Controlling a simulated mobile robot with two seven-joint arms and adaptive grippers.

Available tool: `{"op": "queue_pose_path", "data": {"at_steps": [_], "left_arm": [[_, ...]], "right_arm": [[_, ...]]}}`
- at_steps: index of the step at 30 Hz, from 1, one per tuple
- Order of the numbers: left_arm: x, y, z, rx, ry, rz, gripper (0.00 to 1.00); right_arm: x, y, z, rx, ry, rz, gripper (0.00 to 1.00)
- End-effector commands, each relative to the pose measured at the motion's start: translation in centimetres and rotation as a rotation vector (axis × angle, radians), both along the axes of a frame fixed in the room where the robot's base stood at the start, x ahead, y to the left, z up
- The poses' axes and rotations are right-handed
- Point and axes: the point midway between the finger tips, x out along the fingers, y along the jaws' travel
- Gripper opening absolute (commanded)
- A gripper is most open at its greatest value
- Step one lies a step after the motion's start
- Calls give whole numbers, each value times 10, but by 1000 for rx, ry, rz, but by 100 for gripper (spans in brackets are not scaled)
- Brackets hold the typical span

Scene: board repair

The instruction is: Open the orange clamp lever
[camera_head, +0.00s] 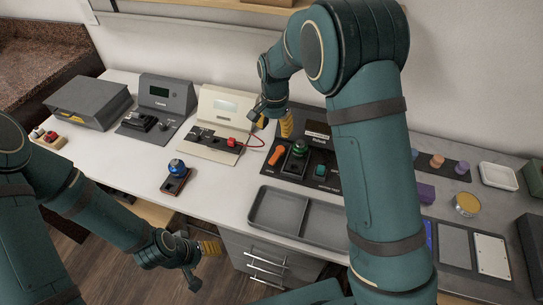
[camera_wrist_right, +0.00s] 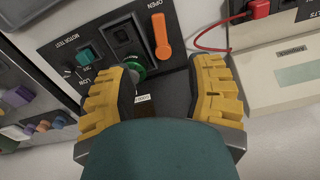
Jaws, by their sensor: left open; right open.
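The orange clamp lever (camera_head: 276,155) sits on a dark panel, left of a green round part (camera_head: 299,147). In the right wrist view the lever (camera_wrist_right: 160,36) lies along the panel, with the printed word OPEN beside its narrower end. My right gripper (camera_head: 274,120) is open and empty, above and behind the panel. In its wrist view the yellow fingers (camera_wrist_right: 168,68) are spread, with the lever seen beyond them and apart from both. My left gripper (camera_head: 203,262) is open and empty, low in front of the bench.
A teal button (camera_head: 320,170) sits on the panel's right. A cream meter (camera_head: 217,120) with a red cable stands left of the panel. A grey tray (camera_head: 262,207) lies before the panel. My right arm hides part of the bench.

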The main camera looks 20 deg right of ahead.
Motion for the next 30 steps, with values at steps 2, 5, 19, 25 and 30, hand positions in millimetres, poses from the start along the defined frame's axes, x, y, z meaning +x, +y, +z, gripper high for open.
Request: {"op": "queue_pose_path", "data": {"at_steps": [2,5,19,25,30], "left_arm": [[0,0,-2,0,0,-1,61],[0,0,-4,0,0,-1,61],[4,0,-24,1,-10,2,61],[6,1,-30,2,-14,2,61],[6,1,-31,2,-15,2,61]], "right_arm": [[0,0,-5,-1,1,0,53],[0,0,-15,0,1,1,53],[-1,0,-104,0,3,1,53],[0,0,-129,0,1,2,53],[0,0,-137,0,-1,2,53]]}}
